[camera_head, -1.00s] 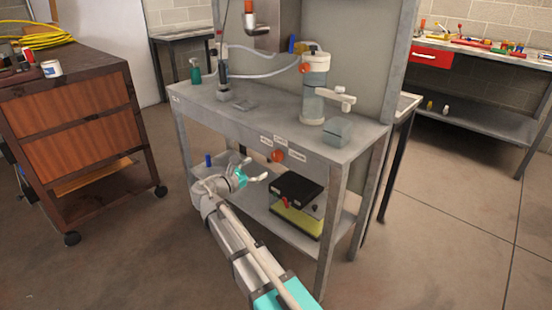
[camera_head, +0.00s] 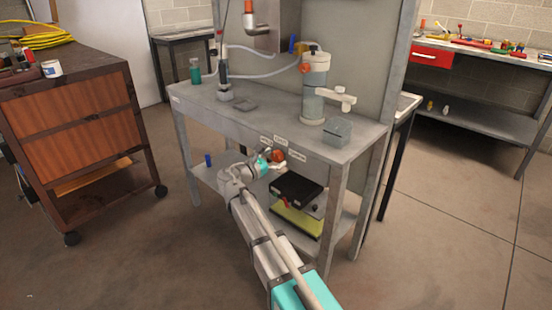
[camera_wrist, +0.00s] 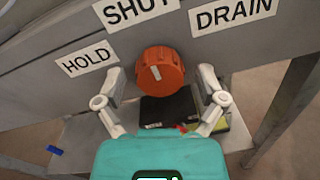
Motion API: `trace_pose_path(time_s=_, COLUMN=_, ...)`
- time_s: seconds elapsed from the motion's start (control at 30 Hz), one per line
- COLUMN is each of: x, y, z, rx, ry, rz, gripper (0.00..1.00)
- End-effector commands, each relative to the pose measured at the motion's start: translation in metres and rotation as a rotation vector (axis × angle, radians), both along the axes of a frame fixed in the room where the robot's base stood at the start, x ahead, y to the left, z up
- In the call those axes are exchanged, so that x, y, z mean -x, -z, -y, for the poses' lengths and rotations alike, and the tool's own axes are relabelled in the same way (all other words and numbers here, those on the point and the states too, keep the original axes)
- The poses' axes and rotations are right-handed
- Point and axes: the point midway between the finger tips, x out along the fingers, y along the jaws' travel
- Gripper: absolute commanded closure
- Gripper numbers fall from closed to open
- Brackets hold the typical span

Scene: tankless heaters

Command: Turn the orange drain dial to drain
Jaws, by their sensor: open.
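The orange drain dial (camera_wrist: 161,72) is on the front edge of the grey bench, with a pale pointer mark on its face. The labels around it read HOLD (camera_wrist: 87,58) at left, SHUT (camera_wrist: 136,10) above and DRAIN (camera_wrist: 232,14) at right. The pale mark sits on the upper part of the face, toward SHUT. My gripper (camera_wrist: 163,84) is open, with one finger on each side of the dial; I cannot tell whether either touches it. In the head view the dial (camera_head: 278,155) shows just beyond my gripper (camera_head: 272,162).
A black box with a yellow lower part (camera_head: 297,190) stands on the lower shelf below the dial. A blue object (camera_head: 208,160) is on that shelf at left. The bench top (camera_head: 190,97) holds a clear cylinder (camera_head: 316,80) and a grey block (camera_head: 337,131).

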Motion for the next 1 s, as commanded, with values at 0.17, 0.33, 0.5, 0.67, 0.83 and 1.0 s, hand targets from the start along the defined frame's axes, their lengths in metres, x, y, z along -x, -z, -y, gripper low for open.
trace_pose_path(time_s=0.17, x=0.0002, y=0.0, z=-0.0001, rx=0.0, ry=0.0, rz=0.0, gripper=0.27)
trace_pose_path(time_s=0.33, x=0.0002, y=0.0, z=-0.0002, rx=0.0, ry=0.0, rz=0.0, gripper=0.59)
trace_pose_path(time_s=0.5, x=0.0004, y=0.0001, z=-0.0001, rx=0.0, ry=0.001, rz=0.0, gripper=0.91)
trace_pose_path(time_s=0.67, x=0.0007, y=0.0001, z=0.0019, rx=-0.003, ry=0.003, rz=0.001, gripper=0.93)
trace_pose_path(time_s=0.83, x=0.0009, y=0.0, z=0.0009, rx=-0.022, ry=0.004, rz=0.016, gripper=0.93)
trace_pose_path(time_s=1.0, x=0.0011, y=-0.0001, z=0.0007, rx=-0.069, ry=0.004, rz=0.053, gripper=0.93)
